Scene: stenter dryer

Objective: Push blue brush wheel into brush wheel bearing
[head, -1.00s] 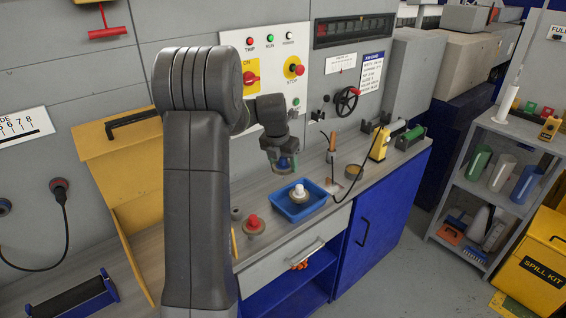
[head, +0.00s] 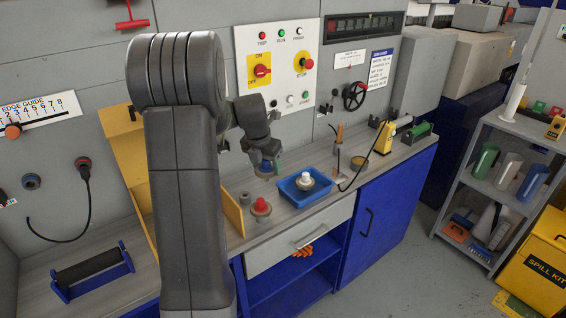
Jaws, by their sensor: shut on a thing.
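My gripper (head: 265,160) is shut on the blue brush wheel (head: 266,167), in the middle of the head view. A small grey round piece (head: 244,197) stands on the bench to the lower left, apart from the wheel. It may be the brush wheel bearing, but I cannot tell for certain. A red-topped wheel (head: 261,206) sits beside it.
The blue tray (head: 290,199) holds a white-topped wheel (head: 306,179). A wooden-handled tool (head: 338,133), a cable and a yellow device (head: 384,138) stand further right on the bench. A yellow panel (head: 232,211) stands left of the red-topped wheel. The control panel (head: 277,65) is behind.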

